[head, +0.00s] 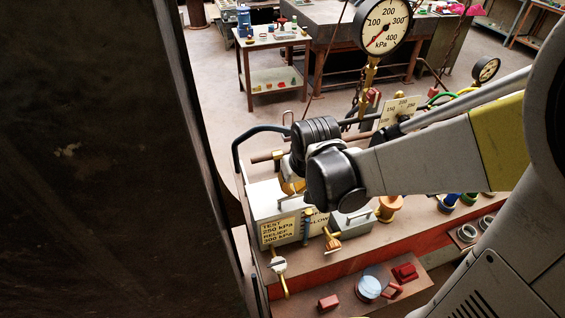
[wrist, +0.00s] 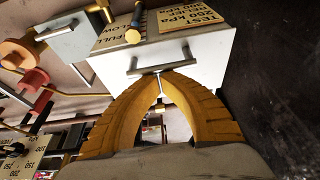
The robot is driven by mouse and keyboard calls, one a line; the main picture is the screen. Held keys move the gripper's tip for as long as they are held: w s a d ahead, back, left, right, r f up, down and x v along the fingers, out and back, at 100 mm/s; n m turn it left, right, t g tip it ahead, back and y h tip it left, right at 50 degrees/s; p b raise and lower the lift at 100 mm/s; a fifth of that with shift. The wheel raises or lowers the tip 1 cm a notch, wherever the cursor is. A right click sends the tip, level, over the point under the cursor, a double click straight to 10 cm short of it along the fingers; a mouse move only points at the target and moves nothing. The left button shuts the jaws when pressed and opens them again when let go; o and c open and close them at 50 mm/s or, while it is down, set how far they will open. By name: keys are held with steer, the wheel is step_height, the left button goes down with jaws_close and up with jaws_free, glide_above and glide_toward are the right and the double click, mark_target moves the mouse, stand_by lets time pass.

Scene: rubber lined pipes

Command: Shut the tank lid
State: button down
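The tank appears to be the pale box (head: 264,199) with yellow TEST and RELIEF labels, left of centre on the bench in the head view. In the wrist view a white panel (wrist: 108,70) of this box, probably its lid, carries a metal bar handle (wrist: 188,66). My gripper (wrist: 161,74) has its two yellow fingers drawn together at the tips, right by the middle of the handle. I cannot tell whether the tips touch the bar. In the head view my wrist hides the fingertips and part of the box, and the lid's angle is unclear.
A smaller grey-green box (head: 352,224) stands right of the tank. A pressure gauge (head: 382,25) rises behind my wrist. A dark curved bar (head: 260,131) stands at the tank's back left. A large dark panel (head: 90,160) fills the left side. Small red parts lie on the lower front shelf.

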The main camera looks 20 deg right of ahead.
stand_by(0.3)
steer(key=w, duration=0.3)
steer(key=shift+w+r, duration=0.15)
steer(key=shift+r, duration=0.2)
steer(key=shift+w+r, duration=0.3)
steer(key=shift+r, duration=0.5)
steer(key=s+p+v, duration=0.1)
steer(key=p+v, duration=0.1)
steer(key=v, duration=0.6)
steer(key=s+f+t+b, duration=0.1)
steer(key=s+f+b, duration=0.4)
steer(key=f+b, duration=0.3)
steer(key=s+f+t+b, duration=0.2)
steer(key=s+f+b, duration=0.3)
steer(key=b, duration=0.6)
step_height(320, 180, down, 3)
steer(key=shift+r, duration=0.1)
